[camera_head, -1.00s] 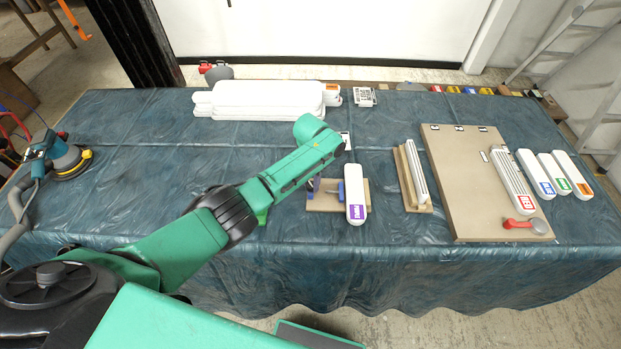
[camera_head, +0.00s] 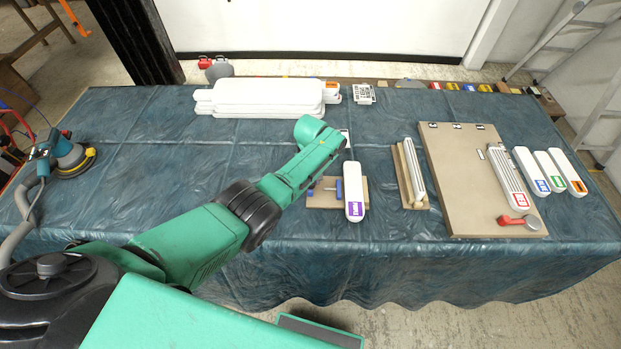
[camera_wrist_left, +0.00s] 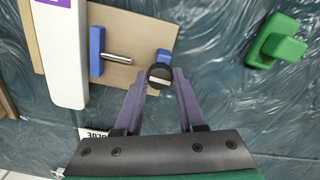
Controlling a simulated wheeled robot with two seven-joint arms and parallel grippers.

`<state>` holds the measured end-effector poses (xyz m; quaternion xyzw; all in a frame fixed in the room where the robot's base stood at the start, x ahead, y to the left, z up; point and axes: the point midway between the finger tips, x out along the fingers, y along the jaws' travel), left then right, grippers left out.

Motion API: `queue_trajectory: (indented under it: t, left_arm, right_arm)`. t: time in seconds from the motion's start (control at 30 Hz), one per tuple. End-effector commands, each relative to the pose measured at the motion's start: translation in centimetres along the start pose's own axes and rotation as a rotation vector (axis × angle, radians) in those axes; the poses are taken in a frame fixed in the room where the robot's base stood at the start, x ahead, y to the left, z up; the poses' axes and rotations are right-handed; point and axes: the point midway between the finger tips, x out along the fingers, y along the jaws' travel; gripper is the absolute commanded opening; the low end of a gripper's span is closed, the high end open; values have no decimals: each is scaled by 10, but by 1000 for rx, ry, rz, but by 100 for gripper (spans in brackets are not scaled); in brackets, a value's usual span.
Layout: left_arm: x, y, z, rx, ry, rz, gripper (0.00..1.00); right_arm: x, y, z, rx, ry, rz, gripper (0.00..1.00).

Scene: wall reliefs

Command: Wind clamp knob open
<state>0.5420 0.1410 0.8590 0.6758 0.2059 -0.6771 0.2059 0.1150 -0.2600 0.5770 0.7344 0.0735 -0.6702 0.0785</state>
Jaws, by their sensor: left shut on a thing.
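The clamp sits on a small tan board (camera_head: 322,207). In the left wrist view it has a blue jaw (camera_wrist_left: 97,50), a bare metal screw (camera_wrist_left: 117,58), a second blue block (camera_wrist_left: 165,56) and a round black knob (camera_wrist_left: 159,74) with a pale bar across its face. My left gripper (camera_wrist_left: 162,79) has its purple fingertips on either side of this knob and is shut on it. A white bar (camera_head: 354,188) with a purple label lies beside the blue jaw. In the head view my left arm hides the knob and most of the fingers. My right gripper is out of view.
A green block-like thing (camera_wrist_left: 276,42) lies near the board in the wrist view. A tan holder (camera_head: 411,175) and a large hinged board (camera_head: 460,190) with a red-handled part (camera_head: 516,220) stand to the right. White bars (camera_head: 265,97) are stacked behind.

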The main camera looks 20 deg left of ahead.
Motion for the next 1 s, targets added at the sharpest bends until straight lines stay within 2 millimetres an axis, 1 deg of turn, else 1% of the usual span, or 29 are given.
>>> queue_trajectory:
  t: [0.43,1.0]
  left_arm:
    - [-2,1,0,-420,1,2,0]
    - [-1,1,-1,-962,2,4,0]
  right_arm:
    - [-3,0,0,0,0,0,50]
    - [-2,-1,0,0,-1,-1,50]
